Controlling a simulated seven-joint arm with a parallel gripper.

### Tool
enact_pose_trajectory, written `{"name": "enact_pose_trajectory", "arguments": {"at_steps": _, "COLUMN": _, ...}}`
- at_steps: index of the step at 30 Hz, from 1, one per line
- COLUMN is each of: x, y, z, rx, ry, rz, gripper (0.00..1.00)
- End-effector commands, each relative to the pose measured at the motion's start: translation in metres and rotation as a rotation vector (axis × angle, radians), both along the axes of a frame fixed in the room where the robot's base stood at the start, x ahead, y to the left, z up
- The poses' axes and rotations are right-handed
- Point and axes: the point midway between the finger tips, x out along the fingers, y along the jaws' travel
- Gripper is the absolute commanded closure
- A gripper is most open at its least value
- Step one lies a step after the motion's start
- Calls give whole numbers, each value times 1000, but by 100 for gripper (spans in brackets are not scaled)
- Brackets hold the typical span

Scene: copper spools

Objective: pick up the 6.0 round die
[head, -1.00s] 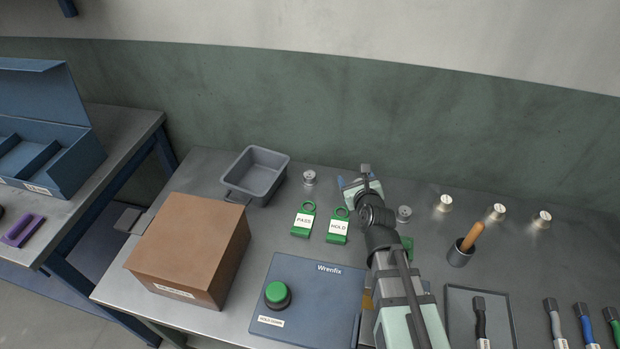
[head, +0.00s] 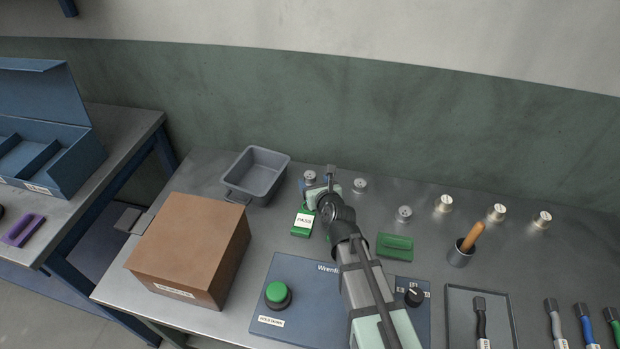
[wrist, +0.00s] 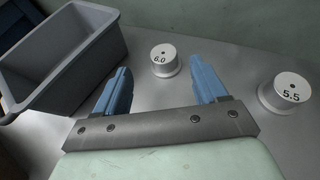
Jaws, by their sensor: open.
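The 6.0 round die (wrist: 164,60) is a short silver cylinder with a wider base, its top marked 6.0, standing upright on the bench. In the head view the leftmost die (head: 310,177), beside the grey bin, matches it. My gripper (wrist: 163,78) is open and empty, its two blue fingers apart. In the wrist view the 6.0 die shows between and just beyond the fingertips. In the head view my gripper (head: 322,186) is just in front of that die and partly overlaps it. A die marked 5.5 (wrist: 288,93) stands to the right.
The grey bin (head: 277,184) stands left of the dies; it also shows in the wrist view (wrist: 97,55). More dies (head: 404,214) stand to the right. A green PASS tag (head: 303,220) lies close by. A brown box (head: 190,245) and blue Wrenfix panel (head: 315,300) are nearer.

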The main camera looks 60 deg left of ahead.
Motion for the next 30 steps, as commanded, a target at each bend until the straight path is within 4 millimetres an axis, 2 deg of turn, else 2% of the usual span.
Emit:
{"name": "enact_pose_trajectory", "arguments": {"at_steps": 1, "x": 2, "y": 6, "z": -2, "rx": 0, "ry": 0, "rz": 0, "gripper": 28}}
{"name": "enact_pose_trajectory", "arguments": {"at_steps": 8, "x": 5, "y": 14, "z": -8, "rx": -1, "ry": 0, "rz": 0, "gripper": 28}}
{"name": "enact_pose_trajectory", "arguments": {"at_steps": 18, "x": 18, "y": 48, "z": -28, "rx": 1, "ry": -1, "rz": 1, "gripper": 28}}
{"name": "enact_pose_trajectory", "arguments": {"at_steps": 26, "x": 18, "y": 50, "z": -29, "rx": 2, "ry": -1, "rz": 1, "gripper": 28}}
{"name": "enact_pose_trajectory", "arguments": {"at_steps": 30, "x": 18, "y": 50, "z": -29, "rx": 1, "ry": -1, "rz": 1, "gripper": 39}}
